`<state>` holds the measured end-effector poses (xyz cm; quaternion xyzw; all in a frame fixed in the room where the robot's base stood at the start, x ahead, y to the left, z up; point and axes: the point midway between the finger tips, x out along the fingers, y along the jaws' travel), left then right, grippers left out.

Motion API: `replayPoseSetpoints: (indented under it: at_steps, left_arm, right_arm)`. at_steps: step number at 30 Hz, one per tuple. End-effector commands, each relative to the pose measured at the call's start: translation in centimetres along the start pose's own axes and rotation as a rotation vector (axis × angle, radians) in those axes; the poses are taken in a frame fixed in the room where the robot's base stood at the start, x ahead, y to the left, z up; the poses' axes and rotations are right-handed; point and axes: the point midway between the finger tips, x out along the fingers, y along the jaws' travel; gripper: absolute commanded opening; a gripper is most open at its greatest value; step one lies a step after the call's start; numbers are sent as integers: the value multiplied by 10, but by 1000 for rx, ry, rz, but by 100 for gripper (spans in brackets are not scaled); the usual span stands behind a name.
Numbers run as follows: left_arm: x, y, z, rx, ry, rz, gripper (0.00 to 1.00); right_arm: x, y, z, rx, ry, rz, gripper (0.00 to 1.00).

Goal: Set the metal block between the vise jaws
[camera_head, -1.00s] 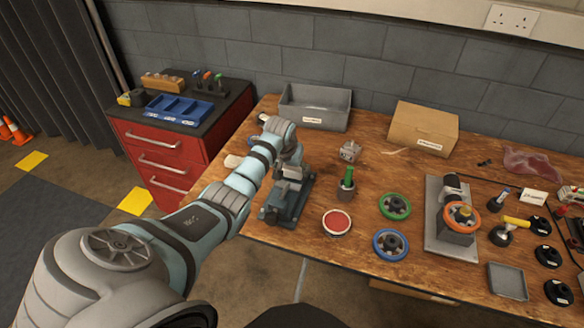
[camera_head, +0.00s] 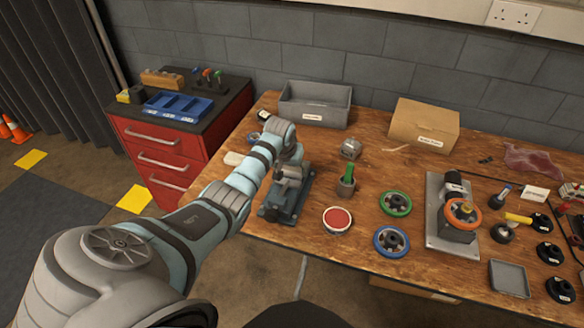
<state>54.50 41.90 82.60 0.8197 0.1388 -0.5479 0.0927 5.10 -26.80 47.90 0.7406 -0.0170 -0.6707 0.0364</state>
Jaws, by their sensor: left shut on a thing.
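The vise (camera_head: 284,208) is a dark blue-grey device near the front edge of the wooden bench. My left arm reaches in from the left, and its gripper (camera_head: 290,171) points down at the vise's jaws. The gripper is shut on the metal block, a small grey piece mostly hidden by the fingers and hard to tell from the vise. The block is at or just above the jaws; I cannot tell whether it touches them. My right gripper is out of view.
A green-handled tool in a cup (camera_head: 346,181) and a red round tin (camera_head: 337,220) stand right of the vise. A grey metal part (camera_head: 350,149) lies behind them. A grey bin (camera_head: 314,105) and cardboard box (camera_head: 424,125) stand at the back. Green and blue wheels lie further right.

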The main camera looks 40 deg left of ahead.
Motion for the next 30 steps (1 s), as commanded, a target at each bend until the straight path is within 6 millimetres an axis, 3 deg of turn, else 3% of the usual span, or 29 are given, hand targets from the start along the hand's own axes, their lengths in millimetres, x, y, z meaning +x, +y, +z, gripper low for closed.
replayPoseSetpoints:
  at_steps: [7,8,12,23,26,30]
  left_arm:
    - [5,0,2,0,2,0,20]
    - [5,0,2,0,2,0,61]
    - [5,0,1,0,2,0,81]
    - [1,0,2,1,1,0,81]
    - [-12,0,1,2,4,-1,81]
    - [-49,0,1,3,7,-2,81]
  right_arm:
    - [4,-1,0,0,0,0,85]
    - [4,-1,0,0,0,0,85]
    - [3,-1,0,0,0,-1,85]
    - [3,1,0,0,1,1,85]
    - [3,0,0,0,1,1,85]
    - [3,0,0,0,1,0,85]
